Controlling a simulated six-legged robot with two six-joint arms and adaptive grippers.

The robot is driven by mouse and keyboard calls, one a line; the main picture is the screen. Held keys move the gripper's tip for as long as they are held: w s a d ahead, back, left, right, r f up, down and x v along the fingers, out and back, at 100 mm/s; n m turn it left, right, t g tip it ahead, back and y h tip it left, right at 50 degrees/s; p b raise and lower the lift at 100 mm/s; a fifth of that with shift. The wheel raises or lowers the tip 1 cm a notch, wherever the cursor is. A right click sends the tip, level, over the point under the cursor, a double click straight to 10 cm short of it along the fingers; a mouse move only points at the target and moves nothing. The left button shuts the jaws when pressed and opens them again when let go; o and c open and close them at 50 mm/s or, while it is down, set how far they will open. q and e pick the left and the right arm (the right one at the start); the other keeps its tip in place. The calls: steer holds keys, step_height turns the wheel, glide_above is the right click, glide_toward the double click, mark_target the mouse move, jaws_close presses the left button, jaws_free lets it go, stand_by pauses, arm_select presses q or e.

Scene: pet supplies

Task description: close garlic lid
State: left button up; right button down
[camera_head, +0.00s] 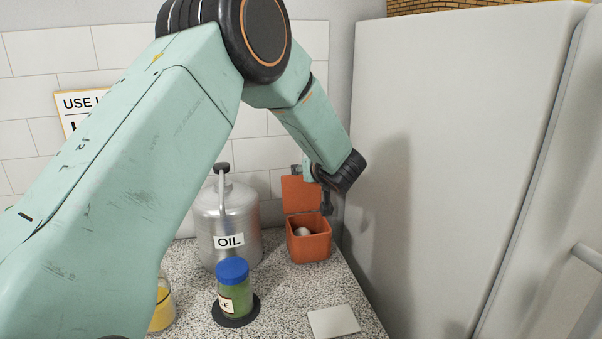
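An orange garlic box (309,246) stands on the counter near the wall and the fridge. Its lid (301,193) is open and stands upright at the back. A whitish bulb, likely garlic (302,232), lies inside. My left arm reaches in from the left, over the counter. Its gripper (326,203) is at the right edge of the raised lid, above the box. The gripper is small, dark and partly hidden by its wrist, so its opening and any contact with the lid are unclear. My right gripper is not in view.
A metal oil can (228,222) stands left of the box. A green jar with a blue lid (234,290) sits on a dark round base in front. A yellow-filled glass (162,307) and a pale square plate (333,321) are nearer. The fridge (440,150) bounds the right side.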

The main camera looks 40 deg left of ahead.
arm_select(q)
glide_above(302, 188)
steer(key=shift+f, duration=1.5)
steer(key=shift+s+r, duration=0.2)
steer(key=shift+r, duration=0.05)
steer(key=shift+w+f, duration=0.25)
steer(key=shift+w, duration=0.05)
steer(key=c, duration=0.4)
steer(key=shift+s+r, duration=0.1)
steer(key=shift+s, duration=0.05)
steer(key=c, duration=0.5)
jaws_close()
steer(key=shift+r, duration=0.1)
